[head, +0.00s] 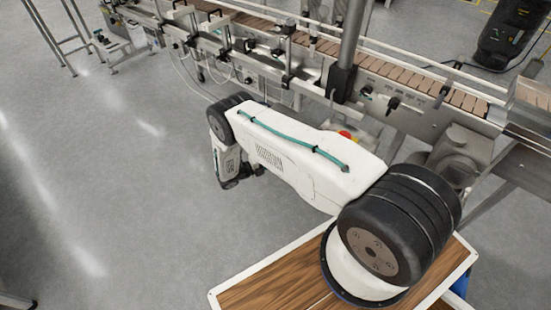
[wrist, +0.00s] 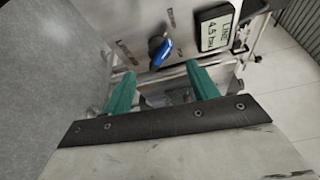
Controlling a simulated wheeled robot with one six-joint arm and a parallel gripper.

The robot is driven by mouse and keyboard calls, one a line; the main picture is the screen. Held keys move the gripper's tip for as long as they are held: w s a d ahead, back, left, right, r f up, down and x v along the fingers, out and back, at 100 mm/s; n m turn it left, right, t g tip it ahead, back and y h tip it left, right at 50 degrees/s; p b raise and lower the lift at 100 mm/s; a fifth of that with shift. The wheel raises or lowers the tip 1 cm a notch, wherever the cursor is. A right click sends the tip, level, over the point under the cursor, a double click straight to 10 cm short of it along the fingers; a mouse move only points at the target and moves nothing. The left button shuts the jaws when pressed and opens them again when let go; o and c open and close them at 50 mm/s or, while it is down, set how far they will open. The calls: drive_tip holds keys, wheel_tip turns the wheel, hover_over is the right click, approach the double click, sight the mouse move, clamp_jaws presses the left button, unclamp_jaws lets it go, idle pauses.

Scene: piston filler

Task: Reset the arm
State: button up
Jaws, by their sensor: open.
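My white arm stretches from the lower right toward the upper left in the head view, over the grey floor beside the conveyor line. Its far end bends down, and the jaws cannot be made out there. In the wrist view my gripper (wrist: 160,70) shows two green fingers, spread apart, with nothing held between them. Beyond the fingers is a metal panel (wrist: 122,22) with a blue-handled knob (wrist: 164,52). A black-framed plate (wrist: 216,30) reading "LINE 4,5 bar" is right of the knob.
The conveyor (head: 390,75) with its rails and metal frame runs across the back, close behind my arm. A wood-topped surface (head: 262,289) with a white rim is at the bottom. A dark machine (head: 508,35) stands at upper right. The floor (head: 110,200) at left is clear.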

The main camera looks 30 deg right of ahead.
idle(0.4)
drive_tip(key=s+r+m+g+y, duration=0.2)
drive_tip(key=s+m+g, duration=0.2)
drive_tip(key=s+m, duration=0.35)
drive_tip(key=s+a+r+m+g+y, duration=0.1)
drive_tip(key=s+a+r+m+y, duration=0.15)
drive_tip(key=r+m, duration=0.65)
drive_tip(key=s+a+r+m+g+y, duration=0.1)
drive_tip(key=s+a+r+m+y, duration=0.2)
drive_tip(key=r, duration=1.1)
drive_tip(key=s+a+r+m+g+y, duration=0.1)
drive_tip(key=r+m+y, duration=0.3)
drive_tip(key=r+m, duration=0.55)
drive_tip(key=s+a+r+m+t+y, duration=0.2)
drive_tip(key=s+r+t+y, duration=0.1)
drive_tip(key=s+r, duration=0.8)
drive_tip(key=s+a+r+m+t+y, duration=0.2)
drive_tip(key=s+r+t, duration=0.4)
drive_tip(key=s+r, duration=0.5)
drive_tip(key=shift+s+a+r+m+y, duration=0.2)
drive_tip(key=shift+r+m+y, duration=0.45)
drive_tip(key=shift+r, duration=0.55)
